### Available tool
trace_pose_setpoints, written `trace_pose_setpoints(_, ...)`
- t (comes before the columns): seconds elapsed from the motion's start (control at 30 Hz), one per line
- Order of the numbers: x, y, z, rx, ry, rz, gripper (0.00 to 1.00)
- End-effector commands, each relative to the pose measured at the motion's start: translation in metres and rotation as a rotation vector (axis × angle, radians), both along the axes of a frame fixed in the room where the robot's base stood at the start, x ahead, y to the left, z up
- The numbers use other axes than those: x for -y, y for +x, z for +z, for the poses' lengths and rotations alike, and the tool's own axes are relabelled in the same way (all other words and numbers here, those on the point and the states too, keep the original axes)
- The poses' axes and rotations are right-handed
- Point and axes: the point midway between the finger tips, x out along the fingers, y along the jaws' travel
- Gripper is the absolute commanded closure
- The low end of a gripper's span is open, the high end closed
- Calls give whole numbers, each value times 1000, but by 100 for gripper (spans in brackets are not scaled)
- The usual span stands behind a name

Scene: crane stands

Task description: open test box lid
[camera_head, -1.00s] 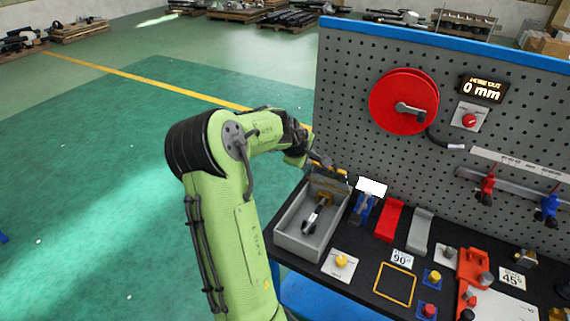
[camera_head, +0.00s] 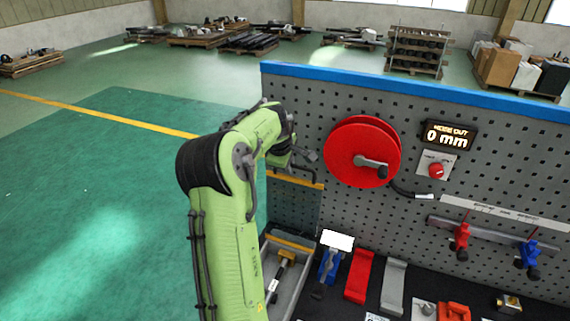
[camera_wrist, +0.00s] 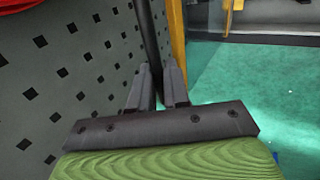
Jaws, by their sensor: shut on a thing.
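The test box (camera_head: 299,293) is a grey open-topped tray at the left end of the bench, cut off by the lower edge of the head view. Its lid (camera_head: 293,208) is a see-through panel with an orange strip along its top edge, standing about upright at the back of the box. In the wrist view, the lid's orange edge (camera_wrist: 177,38) is right beside my fingers. My gripper (camera_wrist: 157,82) is shut on a dark bar, seemingly the lid's handle (camera_wrist: 148,40). In the head view, my wrist partly hides the grip.
A grey pegboard (camera_head: 310,110) stands close beside my gripper. It carries a red reel (camera_head: 350,152) and a "0 mm" display (camera_head: 450,134). A tool with a yellow end (camera_head: 280,275) lies in the box. Blue (camera_head: 328,266) and red (camera_head: 358,276) pieces stand to its right.

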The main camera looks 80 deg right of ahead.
Motion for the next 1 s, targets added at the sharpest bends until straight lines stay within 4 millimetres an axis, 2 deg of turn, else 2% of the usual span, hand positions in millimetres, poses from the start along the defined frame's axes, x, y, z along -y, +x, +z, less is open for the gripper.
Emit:
trace_pose_setpoints(0.03,-3,-1,-9,-2,33,0,100)
trace_pose_setpoints(0.5,-2,-1,-11,0,50,0,100)
trace_pose_setpoints(0.53,-2,-1,-11,0,50,0,81)
trace_pose_setpoints(0.63,-2,0,-10,-1,48,0,68)
trace_pose_setpoints(1.0,0,-1,-6,0,36,0,68)
